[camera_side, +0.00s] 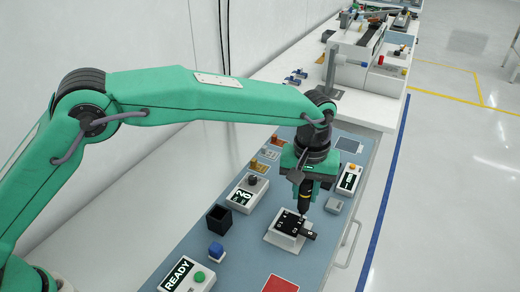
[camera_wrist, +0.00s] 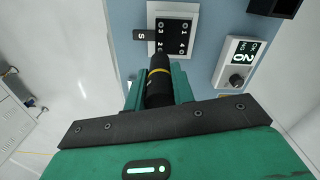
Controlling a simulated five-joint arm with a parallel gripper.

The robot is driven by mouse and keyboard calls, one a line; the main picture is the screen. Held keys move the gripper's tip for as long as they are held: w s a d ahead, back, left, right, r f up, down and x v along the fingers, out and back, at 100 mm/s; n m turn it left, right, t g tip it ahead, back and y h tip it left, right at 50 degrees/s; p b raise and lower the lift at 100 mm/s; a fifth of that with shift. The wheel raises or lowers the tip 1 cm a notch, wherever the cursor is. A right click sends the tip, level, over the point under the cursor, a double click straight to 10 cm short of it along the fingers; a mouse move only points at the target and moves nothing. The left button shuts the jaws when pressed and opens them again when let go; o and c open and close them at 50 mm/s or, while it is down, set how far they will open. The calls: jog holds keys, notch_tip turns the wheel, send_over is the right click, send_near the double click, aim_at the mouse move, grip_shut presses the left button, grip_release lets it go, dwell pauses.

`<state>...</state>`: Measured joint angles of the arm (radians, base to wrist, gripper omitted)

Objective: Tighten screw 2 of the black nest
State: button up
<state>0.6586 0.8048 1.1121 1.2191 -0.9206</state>
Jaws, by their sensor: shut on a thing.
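The black nest (camera_side: 286,222) is a flat black plate on a white block (camera_side: 275,238), with a black tab marked S at one side. In the wrist view the nest (camera_wrist: 172,33) shows numbers 1 to 4 beside its screws. My gripper (camera_side: 306,181) is shut on a dark screwdriver (camera_side: 304,198) with a yellow band, held roughly upright over the nest. In the wrist view the screwdriver (camera_wrist: 158,82) points at the corner with number 2. Its tip hides part of that corner. I cannot tell whether it touches screw 2 (camera_wrist: 160,48).
A box reading 20 with a knob (camera_side: 245,192) stands left of the nest, near an open black bin (camera_side: 219,219) and a blue block (camera_side: 216,251). A READY box (camera_side: 188,276) and a red patch (camera_side: 280,284) lie in front. Another box (camera_side: 349,179) stands behind right.

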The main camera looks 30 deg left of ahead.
aim_at(307, 181)
jog(key=shift+s+a+f, duration=0.1)
jog(key=shift+f, duration=0.15)
jog(key=shift+r, duration=2.15)
